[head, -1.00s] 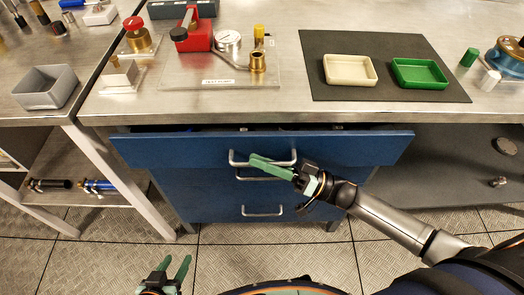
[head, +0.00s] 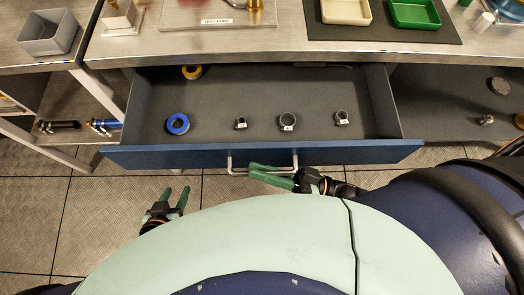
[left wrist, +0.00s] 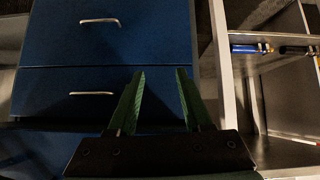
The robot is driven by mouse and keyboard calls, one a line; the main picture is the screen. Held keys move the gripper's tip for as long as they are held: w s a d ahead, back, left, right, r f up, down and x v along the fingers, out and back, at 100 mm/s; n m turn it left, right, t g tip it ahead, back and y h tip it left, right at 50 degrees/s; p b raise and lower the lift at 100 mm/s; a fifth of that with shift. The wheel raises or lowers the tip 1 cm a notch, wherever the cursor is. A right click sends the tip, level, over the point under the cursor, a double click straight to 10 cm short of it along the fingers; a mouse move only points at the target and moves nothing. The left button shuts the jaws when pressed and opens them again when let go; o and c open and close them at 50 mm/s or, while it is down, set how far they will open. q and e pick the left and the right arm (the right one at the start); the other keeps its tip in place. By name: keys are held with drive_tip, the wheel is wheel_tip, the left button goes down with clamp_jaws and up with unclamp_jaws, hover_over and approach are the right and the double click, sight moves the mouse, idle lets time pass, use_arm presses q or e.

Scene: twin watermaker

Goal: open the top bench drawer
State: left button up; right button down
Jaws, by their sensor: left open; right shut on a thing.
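The top bench drawer (head: 135,157) is blue-fronted and pulled well out in the head view, its grey inside showing. Its metal bar handle (head: 236,170) is at the front's middle. My right gripper (head: 272,174) is shut on that handle from the right. My left gripper (head: 176,196) is open and empty, below and left of the drawer front. The left wrist view shows its two green fingers (left wrist: 156,100) apart before the lower blue drawers (left wrist: 60,100).
The benchtop (head: 200,45) above holds a black mat (head: 390,38) with a cream tray (head: 345,12) and a green tray (head: 415,15). A grey bin (head: 50,35) stands at left. Open shelves flank the drawer unit; tiled floor shows at lower left.

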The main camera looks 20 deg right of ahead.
drive_tip(key=shift+s, duration=0.1)
drive_tip(key=c, duration=1.2)
unclamp_jaws()
drive_tip(key=shift+o, duration=0.2)
use_arm(q)
drive_tip(key=shift+w+r, duration=0.1)
drive_tip(key=shift+w, duration=0.05)
drive_tip(key=shift+d, duration=0.1)
use_arm(e)
drive_tip(key=shift+d, duration=0.1)
